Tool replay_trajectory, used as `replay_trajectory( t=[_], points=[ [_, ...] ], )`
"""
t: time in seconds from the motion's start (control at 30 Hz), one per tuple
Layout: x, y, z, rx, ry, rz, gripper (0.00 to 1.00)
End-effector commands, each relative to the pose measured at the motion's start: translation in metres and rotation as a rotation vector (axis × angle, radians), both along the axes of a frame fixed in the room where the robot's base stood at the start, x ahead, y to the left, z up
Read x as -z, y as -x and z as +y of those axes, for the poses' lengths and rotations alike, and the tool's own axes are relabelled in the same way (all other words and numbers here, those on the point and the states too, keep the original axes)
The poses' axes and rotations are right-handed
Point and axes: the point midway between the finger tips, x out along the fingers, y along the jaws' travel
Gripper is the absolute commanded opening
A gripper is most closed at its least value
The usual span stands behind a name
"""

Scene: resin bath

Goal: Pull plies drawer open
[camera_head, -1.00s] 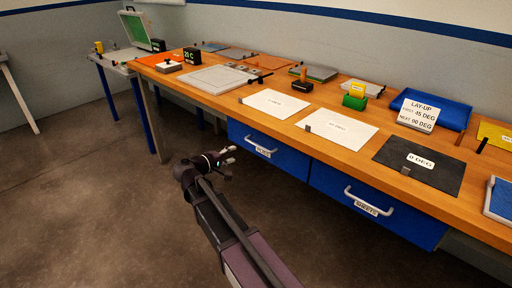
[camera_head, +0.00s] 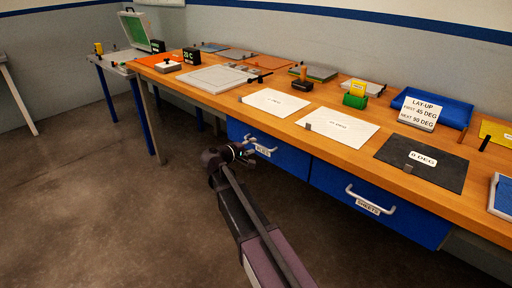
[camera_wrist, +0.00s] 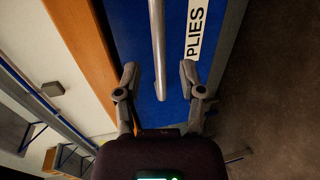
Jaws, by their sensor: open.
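The blue plies drawer (camera_head: 290,160) sits shut under the wooden bench, left of a second blue drawer. Its grey bar handle runs across its front, partly hidden by my gripper in the head view. In the wrist view the handle (camera_wrist: 157,45) lies between and ahead of my open fingers, with the PLIES label (camera_wrist: 195,28) to its right. My gripper (camera_head: 260,146) is at the handle's left part in the head view; in the wrist view its fingers (camera_wrist: 159,80) stand on either side of the bar's line. I cannot tell whether they touch it.
The sheets drawer (camera_head: 376,205) with its own handle is shut at the right. The wooden bench (camera_head: 235,105) above carries white sheets (camera_head: 340,127), a dark 0 DEG sheet (camera_head: 422,162) and a lay-up sign (camera_head: 419,112). The floor (camera_head: 110,220) in front is clear.

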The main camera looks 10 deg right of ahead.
Motion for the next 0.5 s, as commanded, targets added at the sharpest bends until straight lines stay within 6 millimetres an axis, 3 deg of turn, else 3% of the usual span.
replay_trajectory(
  t=[0.2,0.5],
  points=[
    [0.005,-0.014,-0.018,0.001,0.000,0.000,0.51],
    [0.006,-0.018,-0.025,0.000,0.000,0.000,0.51]
  ],
)
